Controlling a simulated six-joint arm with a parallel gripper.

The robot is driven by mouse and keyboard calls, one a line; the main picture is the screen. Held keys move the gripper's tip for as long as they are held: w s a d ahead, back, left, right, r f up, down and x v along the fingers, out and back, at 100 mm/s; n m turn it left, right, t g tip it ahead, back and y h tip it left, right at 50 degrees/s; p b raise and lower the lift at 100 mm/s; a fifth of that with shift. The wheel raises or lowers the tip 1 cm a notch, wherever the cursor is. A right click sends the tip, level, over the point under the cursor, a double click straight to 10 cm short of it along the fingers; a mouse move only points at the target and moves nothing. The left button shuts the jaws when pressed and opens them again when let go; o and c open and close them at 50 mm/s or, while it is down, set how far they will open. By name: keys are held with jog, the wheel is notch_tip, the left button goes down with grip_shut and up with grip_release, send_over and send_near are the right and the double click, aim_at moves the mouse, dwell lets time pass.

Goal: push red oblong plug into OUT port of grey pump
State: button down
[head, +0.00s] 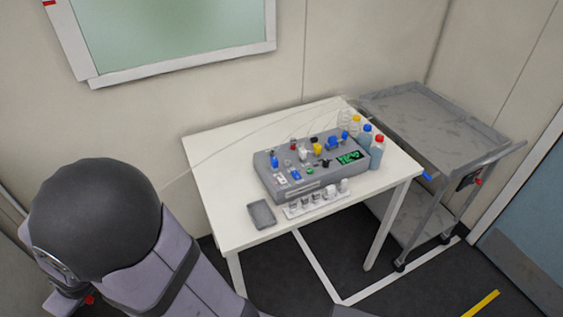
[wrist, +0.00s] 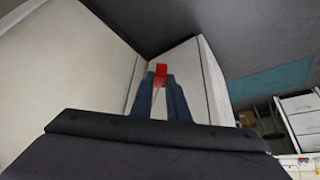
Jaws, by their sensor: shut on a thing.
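My gripper (wrist: 160,88) is shut on the red oblong plug (wrist: 161,70), which sticks up between the dark fingertips in the wrist view. In the head view, a small red bit (head: 90,299) shows beside my arm at the lower left; I cannot tell for sure that it is the plug. The grey pump is probably the large grey unit (head: 268,181) on the white table, far to the right of my arm. It carries several coloured fittings and a lit green display. The OUT port is too small to tell. The wrist view does not show the pump.
The white table (head: 221,218) also holds a small grey tray (head: 261,214), a white rack of vials (head: 317,202) and bottles with coloured caps (head: 377,152). Thin tubes run from the unit towards the wall. A grey cart (head: 430,130) stands at the right.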

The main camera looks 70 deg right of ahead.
dwell(0.3)
jog(key=s+d+r+m+h+p, duration=0.1)
jog(key=d+r+m+p, duration=0.15)
jog(key=d, duration=1.55)
jog(key=s+d+r+m+h+p, duration=0.1)
jog(key=d+m+h, duration=0.15)
jog(key=d, duration=1.55)
jog(key=s+d+r+m+p, duration=0.1)
jog(key=s+d+m, duration=0.1)
jog(key=s+d, duration=1)
jog(key=s+d+r+m+g+p, duration=0.1)
jog(key=s+d+r+m+p, duration=0.1)
jog(key=s+d, duration=1)
jog(key=s, duration=0.3)
jog(key=shift+r+g+h, duration=0.2)
jog(key=shift+g+h, duration=0.1)
jog(key=shift+h, duration=0.05)
jog(key=shift+f, duration=0.15)
jog(key=shift+f+b, duration=0.8)
jog(key=shift+f, duration=1.15)
